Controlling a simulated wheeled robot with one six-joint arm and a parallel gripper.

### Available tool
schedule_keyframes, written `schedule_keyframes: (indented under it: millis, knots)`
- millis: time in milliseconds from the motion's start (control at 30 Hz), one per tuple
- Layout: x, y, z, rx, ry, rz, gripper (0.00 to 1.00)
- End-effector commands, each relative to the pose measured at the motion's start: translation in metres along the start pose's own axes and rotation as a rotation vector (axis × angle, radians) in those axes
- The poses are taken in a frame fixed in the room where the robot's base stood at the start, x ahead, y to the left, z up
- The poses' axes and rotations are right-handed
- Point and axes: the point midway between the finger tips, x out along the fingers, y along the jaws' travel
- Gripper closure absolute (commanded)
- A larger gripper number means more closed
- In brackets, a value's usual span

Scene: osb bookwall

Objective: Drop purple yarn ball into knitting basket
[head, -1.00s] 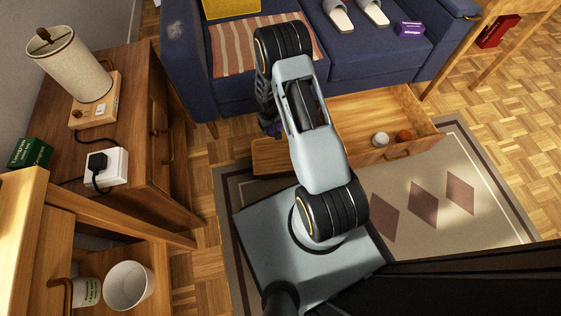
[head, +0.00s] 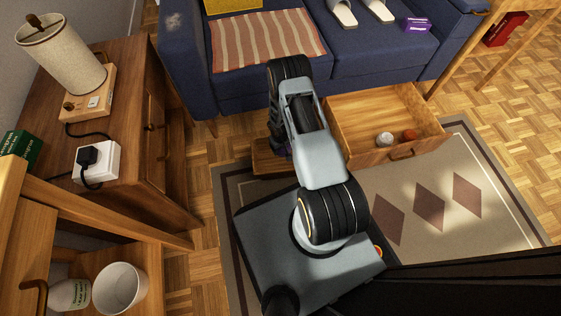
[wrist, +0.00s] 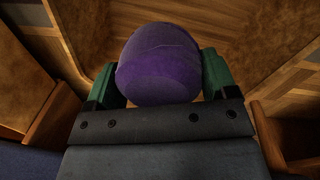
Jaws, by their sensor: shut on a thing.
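The purple yarn ball (wrist: 158,62) is between the green fingers of my gripper (wrist: 158,82) in the wrist view. My gripper is shut on it, one finger on each side. In the head view my gripper (head: 281,150) is mostly hidden by my arm, low in front of the blue sofa, with a small dark purple patch by it. It is left of an open wooden drawer (head: 365,112). I cannot make out a knitting basket in either view.
The drawer holds a white ball (head: 384,139) and an orange ball (head: 408,136). A wooden cabinet (head: 118,120) with a lamp (head: 62,55) stands at left. The blue sofa (head: 180,70) is behind. Rug (head: 420,190) and parquet are clear at right.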

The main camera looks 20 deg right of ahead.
Motion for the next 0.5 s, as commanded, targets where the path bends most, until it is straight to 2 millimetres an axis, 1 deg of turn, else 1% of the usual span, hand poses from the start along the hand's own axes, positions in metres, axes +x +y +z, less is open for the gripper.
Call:
schedule_keyframes:
  millis: [33, 133, 467, 500]
  knots:
    - [0.0088, -0.0009, -0.0001, -0.001, 0.0, 0.0, 0.45]
    - [0.0149, -0.0014, -0.0006, -0.001, 0.001, 0.0, 0.45]
    - [0.0164, -0.0015, -0.0006, 0.0, 0.001, 0.0, 0.45]
    - [0.0164, -0.0015, -0.0006, 0.0, 0.001, 0.0, 0.18]
